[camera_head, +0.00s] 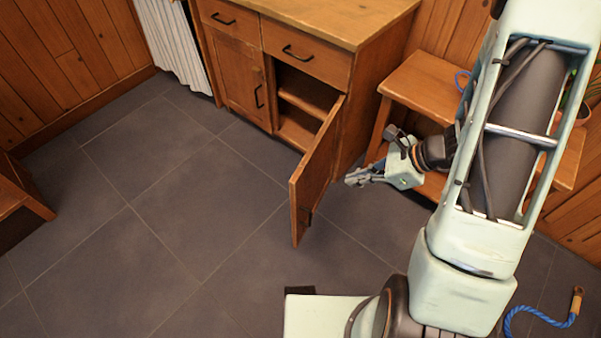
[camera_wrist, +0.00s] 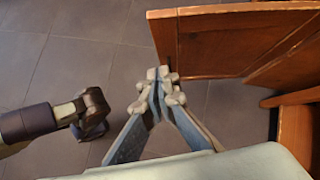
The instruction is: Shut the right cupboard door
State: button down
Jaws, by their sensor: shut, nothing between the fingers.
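The right cupboard door (camera_head: 317,172) stands wide open, swung out from the wooden cabinet (camera_head: 343,140), so the dark shelf space behind it shows. Its dark handle (camera_head: 306,216) is low near the free edge, on the outer face. My gripper (camera_head: 349,180) is shut and empty, to the right of the door on its outer side. In the wrist view the closed fingertips (camera_wrist: 160,75) are beside the edge of the door (camera_wrist: 230,45); I cannot tell whether they touch it. The left cupboard door (camera_head: 238,80) is closed.
Two drawers (camera_head: 304,60) above the doors are closed. A wooden bench (camera_head: 440,85) stands right of the cabinet, close behind my gripper. A blue rope (camera_head: 540,315) lies on the floor at lower right. The tiled floor (camera_head: 170,200) left of the open door is clear.

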jog(key=a+f+m+t, duration=0.1)
jog(key=a+m, duration=0.1)
jog(key=b, duration=0.3)
send_near(300, 180)
notch_tip(300, 180, down, 4)
jog(key=a, duration=0.1)
jog(key=w+a, duration=0.1)
jog(key=shift+a+f+y, duration=0.15)
jog(key=shift+a+y, duration=0.15)
jog(key=shift+a, duration=0.05)
jog(key=shift+w+a, duration=0.2)
jog(key=shift+a, duration=0.2)
